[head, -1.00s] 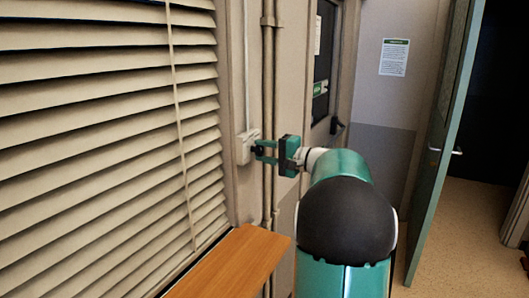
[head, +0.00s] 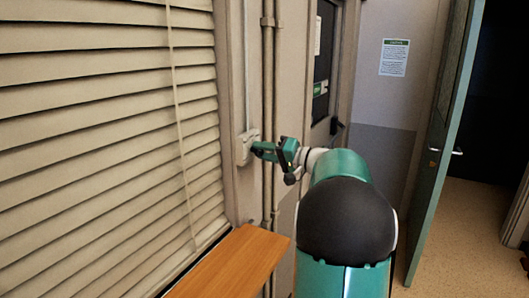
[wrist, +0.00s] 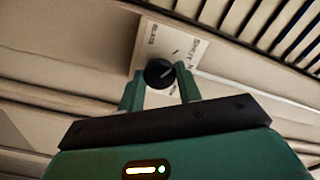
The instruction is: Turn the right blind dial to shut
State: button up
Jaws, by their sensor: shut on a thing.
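The blind dial is a small round black knob (wrist: 159,73) with a pale pointer line, on a light plate (wrist: 187,50) with printed lettering, part of which seems to read SHUT. In the head view the plate (head: 244,150) is on the wall strip right of the window blind (head: 100,130). My green gripper (head: 262,150) reaches it from the right, rolled at a tilt. In the wrist view its two fingers (wrist: 159,78) are on either side of the knob, shut on it. The blind's beige slats lie tilted, nearly overlapping, with thin dark lines between them.
A wooden ledge (head: 232,262) lies below the blind. Vertical pipes (head: 268,90) run down the wall just right of the plate. Further right are a dark door panel with a handle (head: 337,126), a wall notice (head: 394,57) and an open green door (head: 445,140).

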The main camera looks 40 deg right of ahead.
jog(key=shift+d, duration=0.1)
jog(key=o, duration=1)
jog(key=shift+c, duration=0.2)
jog(key=shift+s, duration=0.1)
jog(key=v, duration=1.3)
jog(key=shift+s, duration=0.3)
